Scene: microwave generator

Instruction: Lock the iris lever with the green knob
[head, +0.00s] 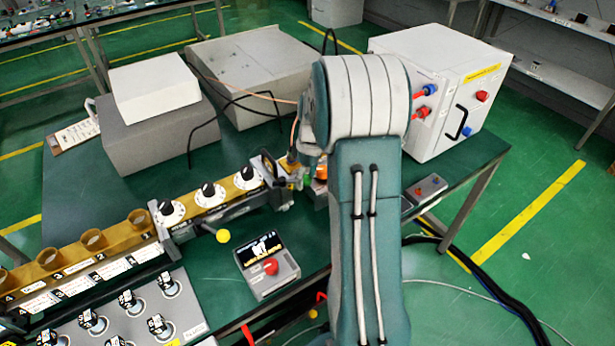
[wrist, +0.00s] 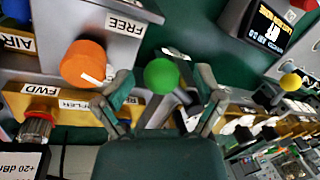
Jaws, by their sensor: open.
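In the wrist view, the round green knob (wrist: 161,75) lies between the two spread fingers of my gripper (wrist: 164,78). A gap shows on both sides of the knob, and the fingers do not appear to touch it. A larger orange knob (wrist: 83,62) sits just left of the left finger, beside a grey plate (wrist: 105,22) marked FREE.
A yellow ball-ended lever (head: 223,236) stands on the brass waveguide line. A black-screened box with a red button (head: 270,267) stands in front of it. A white cabinet (head: 440,90) is at the back right. Labelled brass parts crowd the gripper's left side.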

